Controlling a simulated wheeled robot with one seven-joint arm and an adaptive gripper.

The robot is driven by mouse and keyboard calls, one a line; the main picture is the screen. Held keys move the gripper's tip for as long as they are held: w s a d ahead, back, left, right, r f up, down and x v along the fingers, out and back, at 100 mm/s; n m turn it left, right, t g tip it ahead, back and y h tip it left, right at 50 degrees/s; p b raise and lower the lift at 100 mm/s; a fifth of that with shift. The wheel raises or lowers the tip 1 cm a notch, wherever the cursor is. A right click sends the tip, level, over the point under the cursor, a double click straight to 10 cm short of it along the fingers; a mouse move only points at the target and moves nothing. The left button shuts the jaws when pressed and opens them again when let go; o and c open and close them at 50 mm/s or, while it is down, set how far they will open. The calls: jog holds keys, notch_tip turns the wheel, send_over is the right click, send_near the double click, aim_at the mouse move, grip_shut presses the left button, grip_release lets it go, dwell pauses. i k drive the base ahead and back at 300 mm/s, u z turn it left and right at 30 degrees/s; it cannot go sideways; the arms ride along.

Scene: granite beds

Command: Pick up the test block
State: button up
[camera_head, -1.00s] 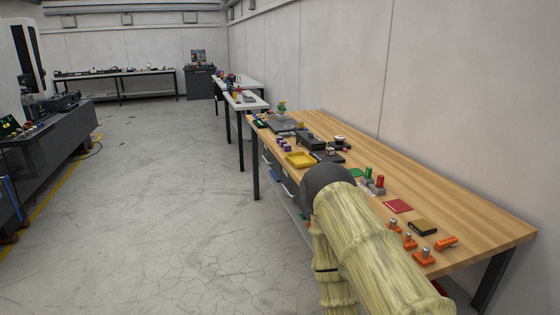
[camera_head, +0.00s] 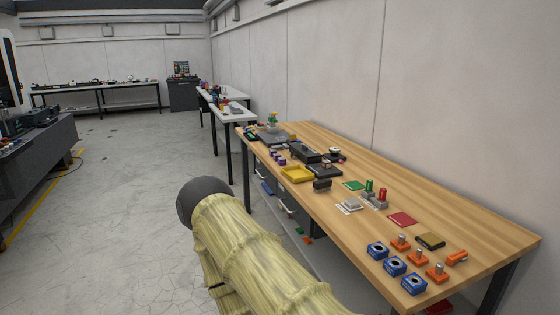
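The wooden workbench (camera_head: 452,212) runs along the right wall and bears many small parts. I cannot tell for sure which of them is the test block. A small grey block (camera_head: 351,204) lies near the bench's front edge, and a dark block (camera_head: 322,185) stands behind it, by the yellow tray (camera_head: 297,174). My arm, in a pale yellow sleeve with a dark rounded joint, crosses the lower middle of the view in front of the bench. My gripper is not in view, so its opening and whether it holds anything are hidden.
Blue square parts (camera_head: 395,266) and orange parts (camera_head: 418,258) stand at the bench's near end. A red mat (camera_head: 402,219) and a green mat (camera_head: 354,185) lie flat. The floor (camera_head: 130,200) to the left is clear.

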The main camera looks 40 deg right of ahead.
aim_at(327, 164)
jog(key=u, duration=0.25)
jog(key=i, duration=1.8)
jog(key=z, duration=0.65)
jog(key=i, duration=1.15)
jog(key=z, duration=1.6)
jog(key=i, duration=0.55)
jog(key=z, duration=0.45)
